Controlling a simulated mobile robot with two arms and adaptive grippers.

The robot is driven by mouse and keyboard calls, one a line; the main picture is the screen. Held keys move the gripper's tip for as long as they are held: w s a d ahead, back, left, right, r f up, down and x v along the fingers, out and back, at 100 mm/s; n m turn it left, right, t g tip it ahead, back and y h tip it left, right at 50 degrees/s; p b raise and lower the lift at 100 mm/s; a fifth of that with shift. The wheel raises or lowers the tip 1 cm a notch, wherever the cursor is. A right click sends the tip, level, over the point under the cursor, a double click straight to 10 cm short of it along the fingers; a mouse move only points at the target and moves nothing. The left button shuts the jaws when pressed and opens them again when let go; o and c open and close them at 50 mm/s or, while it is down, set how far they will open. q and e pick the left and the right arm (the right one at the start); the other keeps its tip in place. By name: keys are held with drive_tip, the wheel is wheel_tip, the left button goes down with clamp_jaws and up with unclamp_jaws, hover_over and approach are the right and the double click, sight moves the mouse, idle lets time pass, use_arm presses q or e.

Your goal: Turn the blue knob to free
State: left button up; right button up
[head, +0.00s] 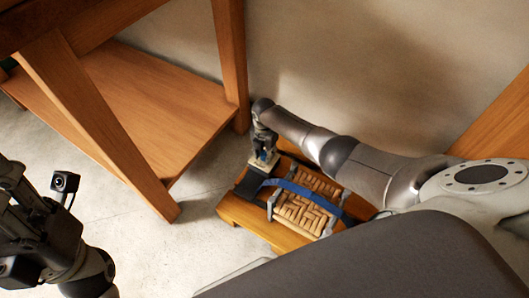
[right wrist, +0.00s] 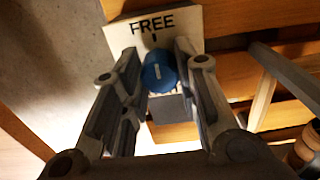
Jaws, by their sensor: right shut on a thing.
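The blue knob (right wrist: 158,74) sits on a white plate (right wrist: 180,22) marked FREE with a short tick below the word. A pale line on the knob's face runs roughly up toward that tick. My right gripper (right wrist: 158,60) has its two fingers on either side of the knob and is shut on it. In the head view the right gripper (head: 265,153) points down at the plate (head: 262,168), and the knob is mostly hidden by the fingers. My left gripper (head: 28,205) is at the left edge, far from the knob; its fingers do not show clearly.
The plate is at the far end of a low wooden bench (head: 240,212) with a woven seat pad (head: 308,205) and a blue strap (head: 300,188). A wooden table with a lower shelf (head: 160,105) stands to the left. Bare floor (head: 150,245) lies between.

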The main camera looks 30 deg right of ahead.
sight(264, 153)
drive_tip(key=o, duration=1)
drive_tip(key=shift+c, duration=0.2)
drive_tip(key=shift+o, duration=0.2)
drive_tip(key=shift+r, duration=0.1)
wheel_tip(264, 153, up, 12)
drive_tip(key=shift+a, duration=0.1)
